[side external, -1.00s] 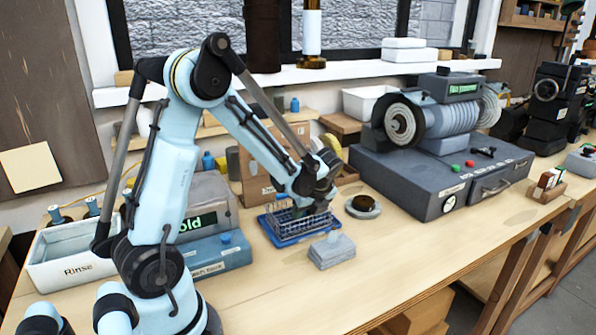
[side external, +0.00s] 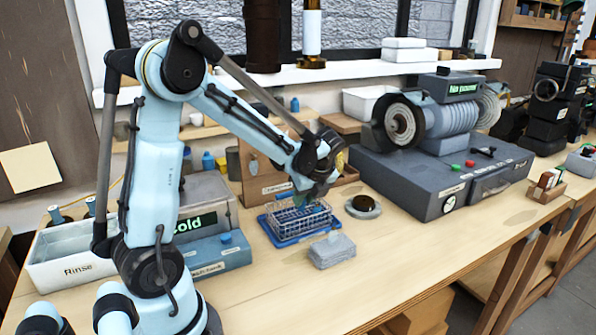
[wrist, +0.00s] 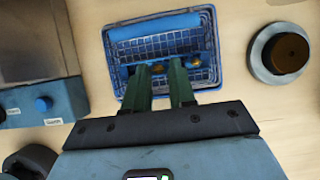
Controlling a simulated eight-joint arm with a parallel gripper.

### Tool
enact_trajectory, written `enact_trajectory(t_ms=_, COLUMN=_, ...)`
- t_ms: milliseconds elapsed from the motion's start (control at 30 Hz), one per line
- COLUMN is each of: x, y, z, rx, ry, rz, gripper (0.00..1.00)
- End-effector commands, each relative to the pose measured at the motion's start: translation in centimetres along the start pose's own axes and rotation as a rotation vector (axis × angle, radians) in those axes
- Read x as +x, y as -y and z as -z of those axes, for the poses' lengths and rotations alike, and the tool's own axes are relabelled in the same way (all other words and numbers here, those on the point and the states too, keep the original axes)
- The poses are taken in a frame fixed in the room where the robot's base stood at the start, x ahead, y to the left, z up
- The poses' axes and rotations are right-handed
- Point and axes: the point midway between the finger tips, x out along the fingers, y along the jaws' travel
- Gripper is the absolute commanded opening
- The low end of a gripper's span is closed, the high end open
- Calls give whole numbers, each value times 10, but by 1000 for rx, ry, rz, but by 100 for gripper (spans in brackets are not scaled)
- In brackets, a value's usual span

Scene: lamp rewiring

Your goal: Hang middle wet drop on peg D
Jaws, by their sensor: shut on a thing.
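A blue wire basket (side external: 298,218) stands on a blue tray on the bench, and it fills the top middle of the wrist view (wrist: 208,42). My gripper (wrist: 159,68) is above the basket with its two green fingers pointing into that view. A small gold drop (wrist: 157,69) shows between the fingertips, and the fingers are shut on it. A second gold drop (wrist: 195,62) shows just right of the right finger, over the basket. An upright brown board (side external: 262,172) stands behind the basket with a small drop-shaped piece on it. Peg letters cannot be read.
A round dark-topped piece (side external: 363,206) sits right of the basket. A grey folded stack (side external: 331,250) lies in front. The Rinse basin (side external: 70,262) and Cold unit (side external: 205,215) are left. A large grey machine (side external: 440,165) stands right.

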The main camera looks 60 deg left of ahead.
Motion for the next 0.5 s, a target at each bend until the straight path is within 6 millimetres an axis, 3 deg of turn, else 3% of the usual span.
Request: enact_trajectory(t_ms=500, x=-27, y=0, z=-15, rx=0, ry=0, rz=0, gripper=13)
